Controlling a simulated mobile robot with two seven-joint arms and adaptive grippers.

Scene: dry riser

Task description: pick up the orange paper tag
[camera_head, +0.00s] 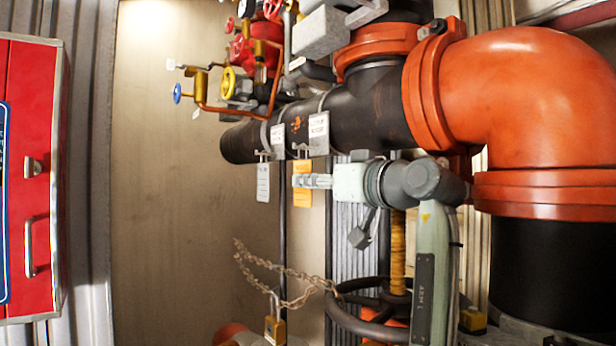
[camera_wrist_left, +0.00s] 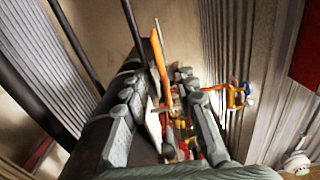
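The orange paper tag (camera_head: 302,200) hangs below the dark horizontal pipe in the head view. My left gripper (camera_head: 306,181) points left, with its fingers in front of the tag and hiding its middle. In the left wrist view the tag shows nearly edge-on as a thin orange strip (camera_wrist_left: 161,62). It lies between the two spread fingers of my left gripper (camera_wrist_left: 158,80), close to the tips. The gripper is open; I cannot tell whether either finger touches the tag. My right gripper is not in view.
A white tag (camera_head: 263,182) hangs just left of the orange one. The dark pipe (camera_head: 350,110) runs directly above my gripper. A rusty chain (camera_head: 290,271) with a brass padlock (camera_head: 274,330) and a dark handwheel (camera_head: 372,322) lie below. A red cabinet (camera_head: 28,110) stands at left.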

